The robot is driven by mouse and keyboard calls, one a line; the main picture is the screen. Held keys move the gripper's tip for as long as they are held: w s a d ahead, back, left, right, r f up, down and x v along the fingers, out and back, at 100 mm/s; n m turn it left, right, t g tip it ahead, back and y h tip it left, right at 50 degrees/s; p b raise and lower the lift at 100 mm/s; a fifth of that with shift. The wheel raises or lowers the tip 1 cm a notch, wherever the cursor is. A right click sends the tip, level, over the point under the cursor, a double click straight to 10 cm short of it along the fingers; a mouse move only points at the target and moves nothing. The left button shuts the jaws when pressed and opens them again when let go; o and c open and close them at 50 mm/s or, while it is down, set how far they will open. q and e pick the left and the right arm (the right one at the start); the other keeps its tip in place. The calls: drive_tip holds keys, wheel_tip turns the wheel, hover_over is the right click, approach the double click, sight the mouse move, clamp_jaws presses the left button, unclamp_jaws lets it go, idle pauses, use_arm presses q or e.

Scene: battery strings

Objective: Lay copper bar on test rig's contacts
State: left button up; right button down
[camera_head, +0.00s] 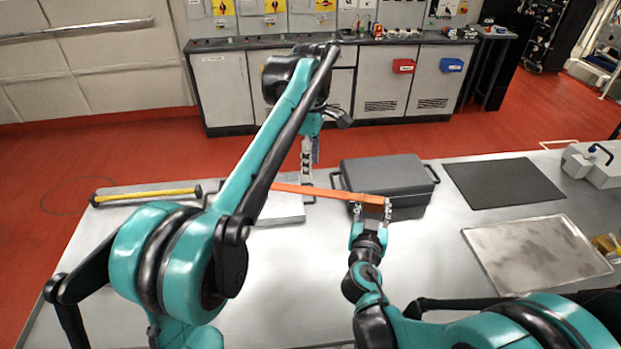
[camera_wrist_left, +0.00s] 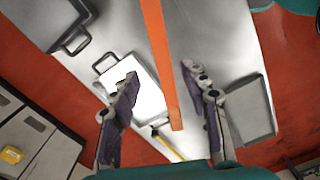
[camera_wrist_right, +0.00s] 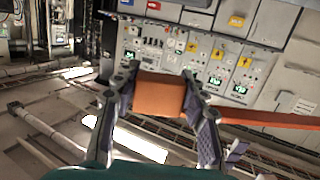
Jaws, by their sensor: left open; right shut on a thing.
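The orange copper bar (camera_head: 318,191) is in the air over the table, lying roughly level. My right gripper (camera_head: 372,208) is shut on its right end; the grip on the bar (camera_wrist_right: 160,94) also shows in the right wrist view. My left gripper (camera_head: 309,158) is open above and near the bar's left part. In the left wrist view, the bar (camera_wrist_left: 163,60) runs between the spread fingers of the left gripper (camera_wrist_left: 159,78), with a gap on both sides. A pale flat box (camera_head: 283,215) with a dark handle lies below the bar's left part, partly hidden. I cannot make out the rig's contacts.
A dark grey case (camera_head: 385,174) with handles stands behind my right gripper. A yellow rod (camera_head: 150,193) lies at the table's far left. A black mat (camera_head: 503,182), a metal sheet (camera_head: 537,255) and a grey device (camera_head: 592,165) occupy the right side. The front middle is clear.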

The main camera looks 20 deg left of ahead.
sight(310, 190)
use_arm(q)
wheel_tip(310, 190, down, 10)
drive_tip(key=shift+f, duration=0.1)
idle(0.4)
clamp_jaws()
use_arm(e)
drive_tip(key=c, duration=0.8)
unclamp_jaws()
drive_tip(key=shift+o, duration=0.2)
drive_tip(key=shift+s, duration=0.1)
